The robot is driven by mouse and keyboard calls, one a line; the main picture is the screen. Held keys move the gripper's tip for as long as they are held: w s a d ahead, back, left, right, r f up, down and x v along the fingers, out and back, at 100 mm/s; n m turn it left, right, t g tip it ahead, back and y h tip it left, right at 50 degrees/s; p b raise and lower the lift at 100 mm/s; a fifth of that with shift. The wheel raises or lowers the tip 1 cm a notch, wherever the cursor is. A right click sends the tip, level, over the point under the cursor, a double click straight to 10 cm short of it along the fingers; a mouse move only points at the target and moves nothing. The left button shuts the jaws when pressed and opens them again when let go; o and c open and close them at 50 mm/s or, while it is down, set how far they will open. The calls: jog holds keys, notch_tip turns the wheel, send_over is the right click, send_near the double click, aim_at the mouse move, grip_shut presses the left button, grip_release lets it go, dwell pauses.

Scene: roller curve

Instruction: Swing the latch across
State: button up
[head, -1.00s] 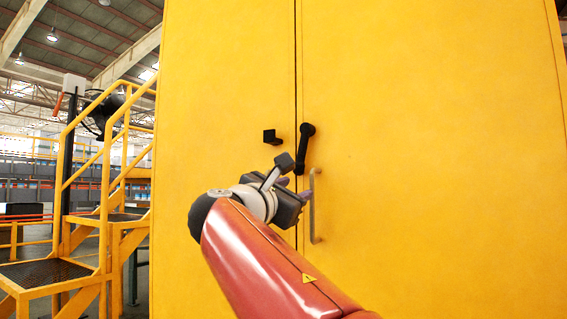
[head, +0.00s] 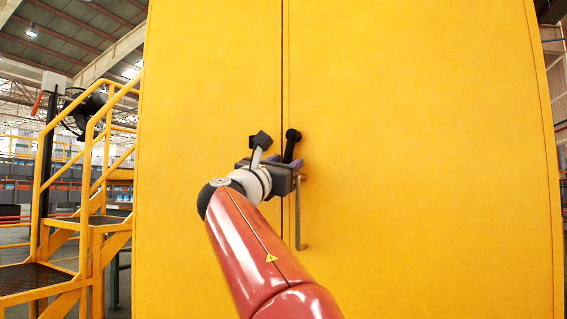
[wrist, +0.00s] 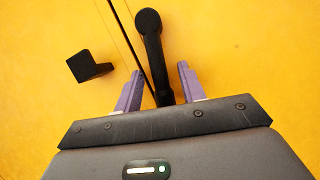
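The black latch (head: 291,142) is on the right door of the yellow cabinet, beside the door seam. In the wrist view the latch (wrist: 152,50) hangs down from its round pivot at the top. My gripper (head: 281,163) is in front of its lower part. In the wrist view my gripper (wrist: 157,82) is open, with one purple finger on each side of the latch arm and gaps between. The latch's lower end is hidden behind the gripper body.
A grey vertical handle (head: 299,215) is on the right door just below the latch, close to my gripper. The yellow cabinet (head: 430,150) fills the middle and right. Yellow steps with railings (head: 90,235) stand at the left.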

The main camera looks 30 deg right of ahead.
jog(key=shift+c, duration=0.3)
grip_shut()
jog(key=shift+w+a+r+m+g+h+p, duration=0.15)
jog(key=shift+w+a+r+m+g+p, duration=0.2)
jog(key=shift+m+g+p, duration=0.8)
jog(key=shift+w+a+r+m+g+h+p, duration=0.2)
jog(key=shift+w+m+p, duration=0.45)
jog(key=shift+m, duration=1.05)
jog(key=shift+w+a+r+m+g+h+p, duration=0.1)
jog(key=shift+w+a+r+m+g+p, duration=0.3)
jog(key=shift+m+g+p, duration=0.6)
jog(key=shift+s+f+m+t, duration=0.15)
jog(key=shift+m+t, duration=0.1)
jog(key=shift+m, duration=0.3)
jog(key=shift+o, duration=0.3)
grip_release()
jog(key=shift+a, duration=0.15)
